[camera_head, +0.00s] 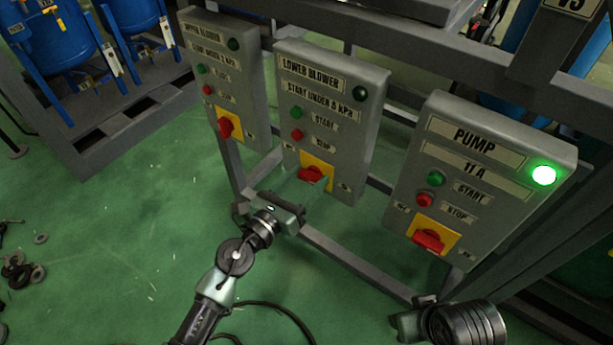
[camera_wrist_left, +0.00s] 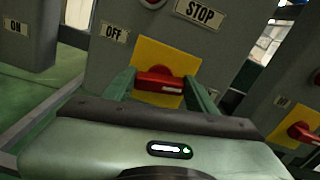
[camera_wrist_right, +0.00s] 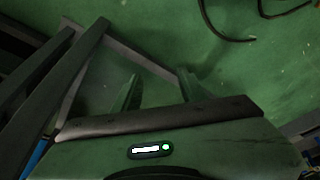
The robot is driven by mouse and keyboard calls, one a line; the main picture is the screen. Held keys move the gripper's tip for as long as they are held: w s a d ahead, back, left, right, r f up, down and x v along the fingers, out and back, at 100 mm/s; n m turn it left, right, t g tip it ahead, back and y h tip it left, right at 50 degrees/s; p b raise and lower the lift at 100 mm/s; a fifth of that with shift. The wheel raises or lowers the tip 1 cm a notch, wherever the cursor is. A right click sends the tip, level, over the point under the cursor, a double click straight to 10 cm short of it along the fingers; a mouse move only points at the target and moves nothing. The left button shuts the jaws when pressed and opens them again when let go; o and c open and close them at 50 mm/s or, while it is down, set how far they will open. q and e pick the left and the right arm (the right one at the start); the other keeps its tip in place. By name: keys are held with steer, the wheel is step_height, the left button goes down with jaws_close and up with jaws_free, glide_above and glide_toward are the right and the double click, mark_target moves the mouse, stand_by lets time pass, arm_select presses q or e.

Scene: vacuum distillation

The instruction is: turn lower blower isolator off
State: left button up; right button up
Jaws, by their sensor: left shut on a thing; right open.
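The lower blower panel (camera_head: 330,115) is the middle grey box, with a dark lamp at its upper right. Its isolator is a red handle (camera_head: 312,173) on a yellow plate (camera_head: 318,160) near the box's bottom. In the left wrist view the red handle (camera_wrist_left: 160,82) lies roughly crosswise between my left fingers, with an OFF label (camera_wrist_left: 114,33) to its left. My left gripper (camera_wrist_left: 160,88) is shut on this handle; its fingers partly cover the plate. My right gripper (camera_wrist_right: 160,90) is open and empty, low in front of the frame below the pump panel.
The pump panel (camera_head: 475,180), at right, has a lit green lamp (camera_head: 543,175) and its own red isolator (camera_head: 428,240). The upper blower panel (camera_head: 225,80) stands at left. Grey frame bars run behind and below the panels. Green floor (camera_head: 120,230) is open at left, with loose rings (camera_head: 20,270).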

arm_select(q)
steer(key=n+p, duration=0.1)
steer(key=n, duration=0.1)
steer(key=shift+r+n, duration=0.1)
steer(key=shift+n, duration=0.3)
steer(key=n+p, duration=0.2)
steer(key=n, duration=0.3)
steer(key=shift+a, duration=0.1)
steer(key=n, duration=0.2)
steer(key=n+p, duration=0.1)
steer(key=n, duration=0.1)
steer(key=n+p, duration=0.1)
steer(key=n, duration=0.1)
steer(key=shift+w+f, duration=0.1)
steer(key=shift+f, duration=0.15)
steer(key=shift+f+n+p, duration=0.1)
steer(key=shift+n+p, duration=0.5)
steer(key=shift+n, duration=0.4)
arm_select(e)
step_height(320, 180, down, 16)
steer(key=g, duration=0.1)
steer(key=shift+a+f, duration=0.15)
steer(key=shift+f, duration=0.05)
steer(key=shift+s, duration=0.1)
arm_select(q)
steer(key=o, duration=1.4)
steer(key=shift+c, duration=0.2)
steer(key=shift+a, duration=0.1)
